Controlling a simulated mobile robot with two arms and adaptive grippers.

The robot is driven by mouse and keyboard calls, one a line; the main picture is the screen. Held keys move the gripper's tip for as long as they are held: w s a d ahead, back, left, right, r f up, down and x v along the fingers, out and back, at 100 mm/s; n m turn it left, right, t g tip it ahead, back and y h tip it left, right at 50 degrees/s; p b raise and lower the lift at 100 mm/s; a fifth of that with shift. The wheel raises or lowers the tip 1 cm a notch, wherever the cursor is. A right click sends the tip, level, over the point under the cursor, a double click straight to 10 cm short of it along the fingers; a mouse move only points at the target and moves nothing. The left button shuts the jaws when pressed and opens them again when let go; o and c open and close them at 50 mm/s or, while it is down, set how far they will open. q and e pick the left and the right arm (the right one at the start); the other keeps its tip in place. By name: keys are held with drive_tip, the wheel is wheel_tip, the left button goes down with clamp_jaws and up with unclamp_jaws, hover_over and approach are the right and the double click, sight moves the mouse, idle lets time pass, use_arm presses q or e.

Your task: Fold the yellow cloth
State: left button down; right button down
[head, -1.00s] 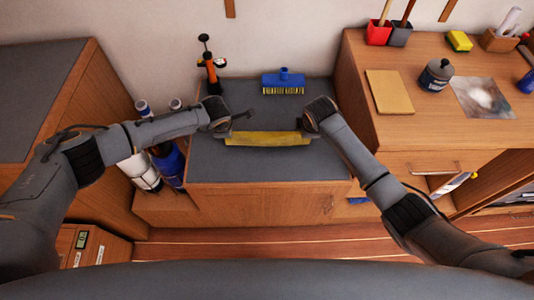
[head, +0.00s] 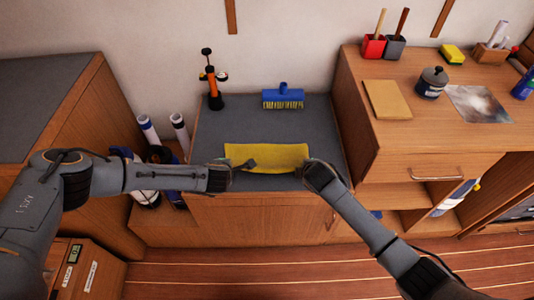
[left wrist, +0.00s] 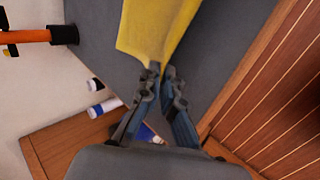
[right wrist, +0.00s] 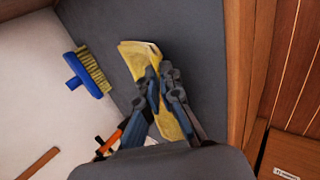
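The yellow cloth (head: 268,154) lies as a wide strip on the grey-topped low counter, near its front edge. My left gripper (head: 250,163) is at the cloth's front left corner. In the left wrist view its fingertips (left wrist: 154,68) are together on the narrowed end of the cloth (left wrist: 155,30). My right gripper (head: 309,172) is at the front right corner. In the right wrist view its fingertips (right wrist: 165,70) are close together on the cloth (right wrist: 138,56), which shows on both sides of them. Layered edges show there, so the cloth looks doubled over. The fingers hide the pinched parts.
A blue brush (head: 284,97) and an orange-black pump-like tool (head: 212,82) stand at the back of the grey counter (head: 325,130). A higher wooden cabinet (head: 430,135) rises on the right. White rolls (head: 149,130) stand at left. Grey surface behind the cloth is clear.

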use_arm(q)
drive_tip(key=shift+f, duration=0.1)
use_arm(e)
drive_tip(key=shift+f, duration=0.1)
use_arm(q)
drive_tip(key=c, duration=1.2)
unclamp_jaws()
use_arm(e)
drive_tip(key=c, duration=1.2)
unclamp_jaws()
use_arm(q)
drive_tip(key=v, duration=0.7)
drive_tip(key=w+v, duration=0.1)
drive_tip(key=v, duration=0.2)
drive_tip(key=shift+s+r, duration=0.3)
drive_tip(key=shift+r, duration=0.4)
use_arm(e)
drive_tip(key=v, duration=0.7)
drive_tip(key=w+v, duration=0.1)
drive_tip(key=v, duration=0.2)
drive_tip(key=shift+s+r, duration=0.3)
drive_tip(key=shift+r, duration=0.4)
